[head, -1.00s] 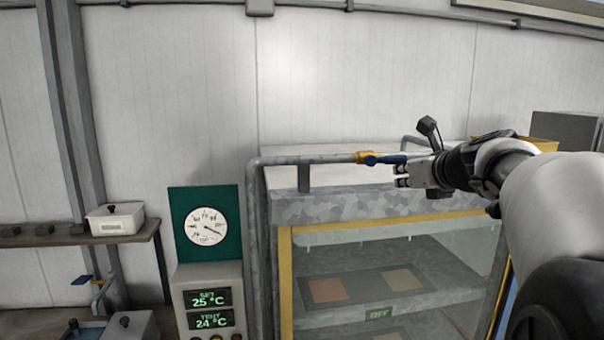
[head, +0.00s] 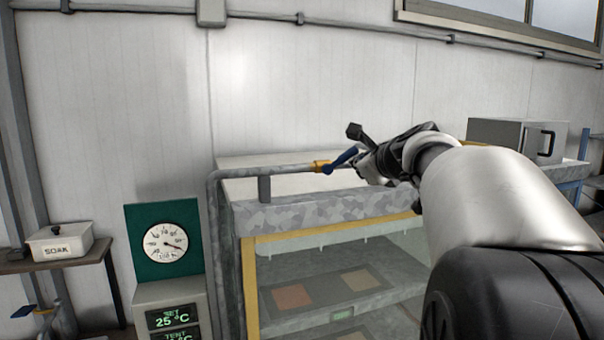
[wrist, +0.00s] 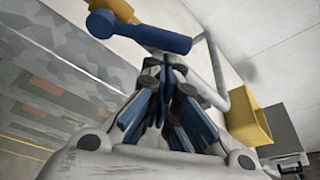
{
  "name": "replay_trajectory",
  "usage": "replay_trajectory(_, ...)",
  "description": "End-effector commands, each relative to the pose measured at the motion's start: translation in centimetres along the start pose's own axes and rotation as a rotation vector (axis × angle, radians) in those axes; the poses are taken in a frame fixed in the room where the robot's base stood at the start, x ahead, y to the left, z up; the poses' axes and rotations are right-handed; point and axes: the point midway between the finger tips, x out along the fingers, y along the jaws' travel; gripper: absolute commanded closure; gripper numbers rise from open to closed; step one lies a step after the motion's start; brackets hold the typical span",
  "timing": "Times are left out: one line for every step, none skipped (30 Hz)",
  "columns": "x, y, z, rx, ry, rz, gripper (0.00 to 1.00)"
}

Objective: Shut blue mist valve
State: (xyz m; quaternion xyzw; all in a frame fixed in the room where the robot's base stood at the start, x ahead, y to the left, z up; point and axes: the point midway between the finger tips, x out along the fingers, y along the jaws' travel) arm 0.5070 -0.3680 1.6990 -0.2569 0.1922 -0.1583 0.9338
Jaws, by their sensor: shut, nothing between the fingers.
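The mist valve has a yellow body (head: 320,167) on the grey pipe above the glass-fronted tent, and a blue lever (head: 343,160). The lever stands at an angle to the pipe, its free end up and right in the head view. In the wrist view the blue lever (wrist: 150,33) crosses just beyond my fingertips, with the yellow body (wrist: 110,10) behind it. My gripper (head: 364,166) is shut and empty at the lever's free end. Its fingertips (wrist: 167,68) are very close to the lever; I cannot tell whether they touch it.
The tent (head: 300,212) stands below the pipe. A green-backed dial (head: 165,242) and a control box (head: 172,308) are to its left. A box marked SOAK (head: 60,243) sits on a shelf; another blue handle (head: 24,311) shows below. A grey cabinet (head: 502,138) stands at right.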

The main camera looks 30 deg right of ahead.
Motion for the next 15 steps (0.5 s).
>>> replay_trajectory(-0.1, 0.0, 0.4, -0.045, -0.002, -0.014, 1.0)
replay_trajectory(-0.2, -0.1, 0.5, -0.071, -0.002, -0.025, 1.0)
replay_trajectory(-0.3, -0.2, 0.8, -0.107, -0.002, -0.037, 1.0)
replay_trajectory(-0.3, -0.3, 1.0, -0.135, -0.002, -0.047, 1.0)
replay_trajectory(-0.4, -0.3, 1.2, -0.161, -0.003, -0.056, 1.0)
replay_trajectory(-0.5, -0.4, 1.4, -0.198, -0.003, -0.069, 1.0)
replay_trajectory(-0.6, -0.4, 1.6, -0.224, -0.003, -0.078, 1.0)
replay_trajectory(-0.6, -0.5, 1.7, -0.251, -0.003, -0.087, 1.0)
replay_trajectory(-0.7, -0.5, 2.0, -0.287, -0.002, -0.1, 1.0)
replay_trajectory(-0.7, -0.5, 2.2, -0.314, -0.003, -0.109, 1.0)
replay_trajectory(-0.8, -0.5, 2.4, -0.341, -0.003, -0.118, 1.0)
replay_trajectory(-0.9, -0.5, 2.6, -0.377, -0.003, -0.131, 1.0)
replay_trajectory(-1.0, -0.5, 2.8, -0.403, -0.003, -0.141, 1.0)
replay_trajectory(-1.1, -0.6, 3.0, -0.431, -0.003, -0.151, 1.0)
replay_trajectory(-1.1, -0.5, 3.2, -0.467, -0.003, -0.162, 1.0)
